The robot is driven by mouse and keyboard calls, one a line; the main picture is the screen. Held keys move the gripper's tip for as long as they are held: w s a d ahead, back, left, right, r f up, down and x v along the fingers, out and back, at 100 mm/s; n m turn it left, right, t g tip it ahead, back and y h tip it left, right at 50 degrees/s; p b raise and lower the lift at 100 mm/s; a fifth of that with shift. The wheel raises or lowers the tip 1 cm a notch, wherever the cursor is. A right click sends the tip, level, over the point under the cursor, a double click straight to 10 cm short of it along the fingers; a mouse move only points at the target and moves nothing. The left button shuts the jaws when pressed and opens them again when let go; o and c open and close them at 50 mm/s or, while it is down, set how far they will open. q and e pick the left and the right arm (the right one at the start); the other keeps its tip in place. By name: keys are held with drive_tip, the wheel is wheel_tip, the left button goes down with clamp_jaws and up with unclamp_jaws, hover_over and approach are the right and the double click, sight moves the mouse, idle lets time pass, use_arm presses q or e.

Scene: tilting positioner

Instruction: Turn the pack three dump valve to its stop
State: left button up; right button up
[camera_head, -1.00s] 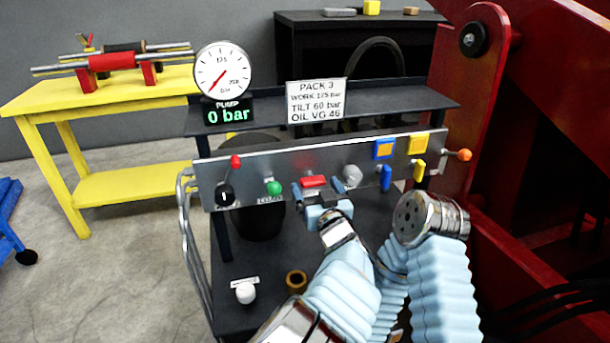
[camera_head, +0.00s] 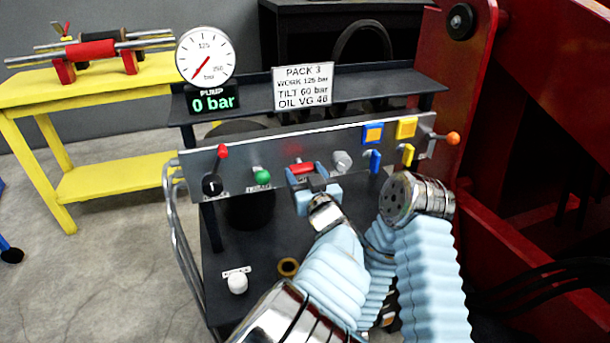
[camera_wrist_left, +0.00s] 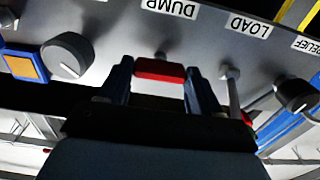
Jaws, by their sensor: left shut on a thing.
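The dump valve's red handle (camera_head: 301,168) is on the grey panel (camera_head: 330,140), left of the round grey knob. It lies about crosswise. My left gripper (camera_head: 307,179) is shut on it. In the left wrist view the red handle (camera_wrist_left: 160,70) sits between the two blue fingers of the left gripper (camera_wrist_left: 160,82), below the DUMP label (camera_wrist_left: 170,8). The sign (camera_head: 303,86) reads PACK 3, and the pump gauge (camera_head: 205,55) reads 0 bar. My right gripper is not in view.
The green load knob (camera_head: 262,176) and the black relief knob (camera_head: 212,185) with a red-tipped lever are left of the handle. A grey knob (camera_head: 342,161), blue and yellow switches and an orange-tipped lever (camera_head: 452,138) are to its right. A red machine frame (camera_head: 540,180) bounds the right side.

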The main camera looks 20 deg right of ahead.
use_arm(q)
drive_tip(key=shift+f+n+b, duration=0.25)
drive_tip(key=shift+n+b, duration=1.05)
drive_tip(key=shift+b, duration=0.15)
drive_tip(key=n+b, duration=0.9)
drive_tip(key=n, duration=0.1)
drive_tip(key=shift+b, duration=0.35)
drive_tip(key=n+b, duration=0.3)
drive_tip(key=n, duration=0.1)
drive_tip(key=shift+b, duration=0.35)
drive_tip(key=shift+r+n+b, duration=0.1)
drive_tip(key=shift+n+b, duration=0.25)
drive_tip(key=shift+n, duration=0.25)
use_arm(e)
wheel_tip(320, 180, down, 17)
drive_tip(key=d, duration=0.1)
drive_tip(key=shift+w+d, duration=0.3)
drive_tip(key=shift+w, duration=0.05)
use_arm(q)
drive_tip(key=o, duration=1.1)
drive_tip(key=shift+r, duration=0.1)
drive_tip(key=shift+c, duration=0.2)
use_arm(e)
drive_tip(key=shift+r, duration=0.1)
use_arm(q)
drive_tip(key=shift+s, duration=0.1)
